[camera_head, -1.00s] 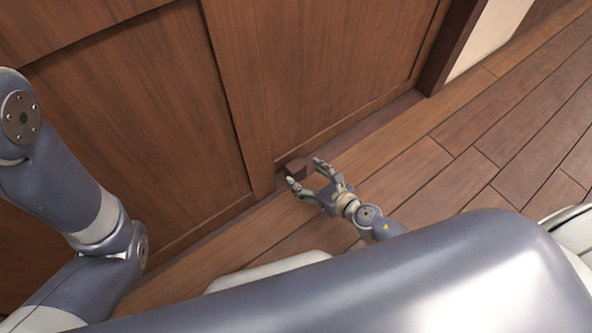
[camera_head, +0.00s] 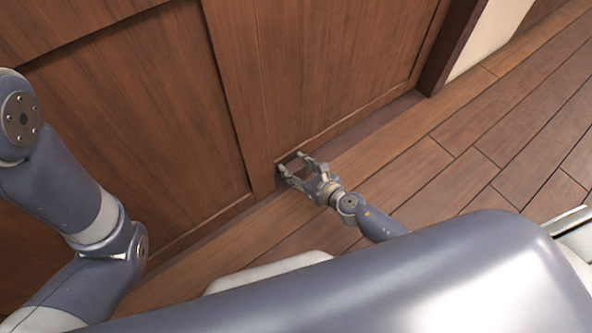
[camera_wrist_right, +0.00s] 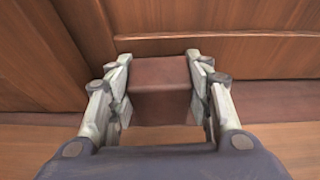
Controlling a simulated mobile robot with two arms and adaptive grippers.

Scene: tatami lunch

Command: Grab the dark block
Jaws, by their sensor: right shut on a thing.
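The dark block (camera_wrist_right: 160,92) is a small reddish-brown box. In the right wrist view it sits between the two fingers of my right gripper (camera_wrist_right: 161,88), with a finger against each side. In the head view my right gripper (camera_head: 291,166) is low by the foot of the wooden panel, and the block (camera_head: 296,168) is mostly hidden between its fingers. My left arm comes in at the left of the head view, but its gripper is out of the picture.
A wooden panelled door or wall (camera_head: 320,70) stands right behind the block, with a dark sill (camera_head: 375,130) along its foot. The plank floor (camera_head: 450,170) to the right is clear. A dark post (camera_head: 452,45) stands at the panel's right end.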

